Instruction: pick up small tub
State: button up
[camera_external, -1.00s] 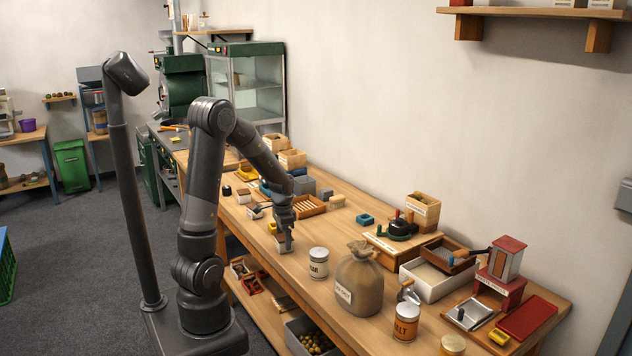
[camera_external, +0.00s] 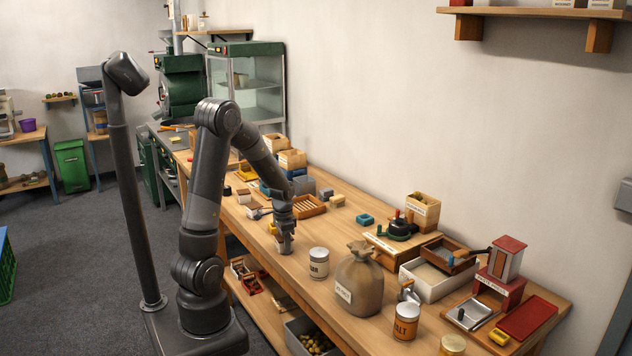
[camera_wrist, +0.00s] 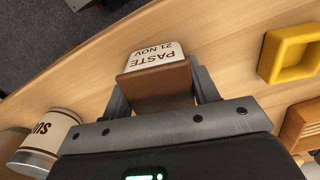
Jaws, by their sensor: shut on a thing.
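The small tub (camera_wrist: 155,72) is brown with a white label reading "PASTE 21 NOV". In the wrist view it sits between the two fingers of my gripper (camera_wrist: 160,88), which is shut on its sides. In the external view my gripper (camera_external: 286,245) points down at the front part of the workbench, and its fingers mostly hide the tub. I cannot tell whether the tub touches the bench top.
A white tin (camera_external: 318,262) stands just right of my gripper, with a tied sack (camera_external: 359,285) beyond it. A yellow tray (camera_wrist: 288,55) lies to the right in the wrist view. The bench's front edge is close by.

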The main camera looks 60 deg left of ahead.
jog(key=shift+c, duration=0.9)
jog(key=shift+r, duration=0.15)
jog(key=shift+r, duration=0.6)
notch_tip(320, 180, up, 3)
jog(key=shift+r, duration=0.1)
jog(key=s+d+r, duration=0.2)
jog(key=d+r, duration=0.4)
jog(key=d, duration=0.5)
jog(key=w+d+n, duration=0.1)
jog(key=w+d, duration=0.1)
jog(key=w, duration=0.9)
jog(key=w+d+n, duration=0.1)
jog(key=w+d, duration=0.1)
jog(key=w, duration=0.9)
send_over(344, 236)
jog(key=f, duration=0.6)
jog(key=shift+d+f, duration=0.2)
jog(key=shift+d, duration=0.05)
jog(key=shift+f, duration=2)
